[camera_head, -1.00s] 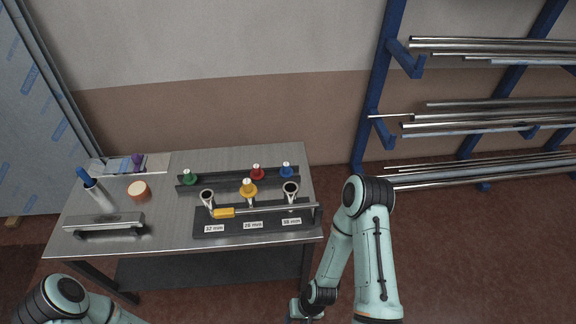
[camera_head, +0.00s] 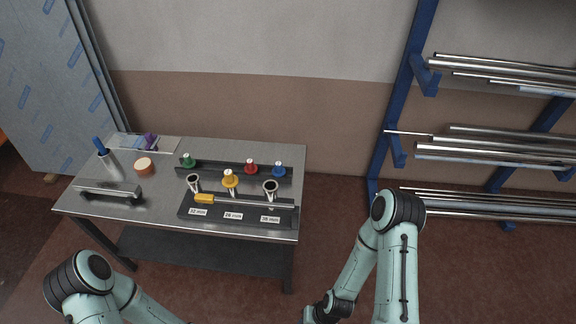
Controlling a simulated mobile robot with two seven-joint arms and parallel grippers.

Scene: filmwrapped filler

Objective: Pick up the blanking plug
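Several coloured plugs stand on the metal workbench (camera_head: 140,215). A green plug (camera_head: 187,161), a red plug (camera_head: 250,168) and a blue plug (camera_head: 279,170) sit along the dark rear rack (camera_head: 215,170). I cannot tell which one the task calls the blanking plug. My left arm shows at the bottom left and my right arm at the bottom right, both in front of and apart from the bench. Both grippers are outside the picture.
Two ring-shaped fittings (camera_head: 270,186) and a yellow-handled tool (camera_head: 204,199) are at the block. A bar handle (camera_head: 108,188), a tape roll (camera_head: 144,166) and a cup of pens (camera_head: 110,165) occupy the bench's left. A blue rack of metal tubes (camera_head: 408,100) stands at right.

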